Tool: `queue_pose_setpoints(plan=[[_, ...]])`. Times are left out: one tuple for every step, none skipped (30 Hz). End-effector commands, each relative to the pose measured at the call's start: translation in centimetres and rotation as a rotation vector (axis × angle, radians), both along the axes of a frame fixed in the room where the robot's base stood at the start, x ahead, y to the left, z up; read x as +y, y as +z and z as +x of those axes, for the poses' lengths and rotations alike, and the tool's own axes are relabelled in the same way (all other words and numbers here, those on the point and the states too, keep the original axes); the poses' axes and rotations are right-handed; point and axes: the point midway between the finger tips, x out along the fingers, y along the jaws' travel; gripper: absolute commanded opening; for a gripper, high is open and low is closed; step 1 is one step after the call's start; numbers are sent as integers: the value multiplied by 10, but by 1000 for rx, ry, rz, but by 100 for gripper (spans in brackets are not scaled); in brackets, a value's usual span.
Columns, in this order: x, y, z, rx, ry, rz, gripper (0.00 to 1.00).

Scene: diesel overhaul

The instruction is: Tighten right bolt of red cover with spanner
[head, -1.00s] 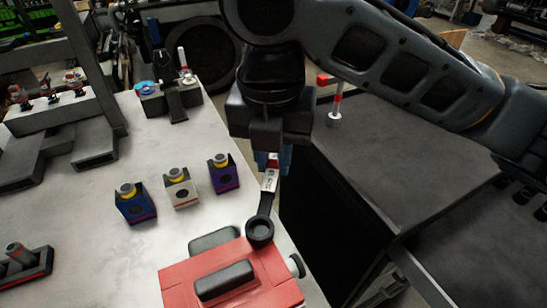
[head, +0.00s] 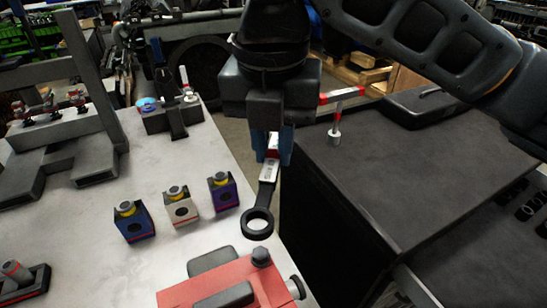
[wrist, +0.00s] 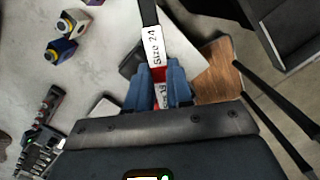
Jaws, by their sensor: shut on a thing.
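My gripper (head: 272,150) is shut on the spanner (head: 267,182), which hangs down from its blue fingers. The spanner's dark ring end (head: 257,223) is above and just behind a dark bolt head (head: 261,256) on the red cover (head: 238,274), and the ring is not around it. The bolt is at the cover's right rear part. In the wrist view, the spanner's white label (wrist: 154,45) reads "Size 24" and the gripper (wrist: 160,85) clasps the handle. The ring end is outside that view. The cover's front is cut off by the head picture's lower edge.
Blue (head: 133,224), white (head: 181,210) and purple (head: 222,192) blocks stand on the light table (head: 110,265). A dark cabinet (head: 385,190) with a red-and-white tool (head: 336,122) on top is to the right.

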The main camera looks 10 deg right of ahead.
Motion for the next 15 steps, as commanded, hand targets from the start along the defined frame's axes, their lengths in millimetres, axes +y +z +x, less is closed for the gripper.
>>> queue_pose_setpoints(plan=[[0, 8, 0, -3, 1, 0, 0], [0, 11, 1, -4, 0, 0, 0], [0, 16, 0, -3, 1, -1, 0], [0, 18, 0, -2, 1, -1, 0], [0, 21, 0, -2, 0, -1, 0], [0, 23, 0, -1, 0, 0, 0], [0, 24, 0, -1, 0, 0, 0], [0, 25, 0, 0, 0, 0, 0], [0, 26, 0, 0, 0, 0, 0], [0, 26, 0, 0, 0, 0, 0], [0, 26, 0, 0, 0, 0, 0], [0, 26, 0, 0, 0, 0, 0], [0, 26, 0, 0, 0, 0, 0], [0, 26, 0, 0, 0, 0, 0], [0, 26, 0, 0, 0, 0, 0]])
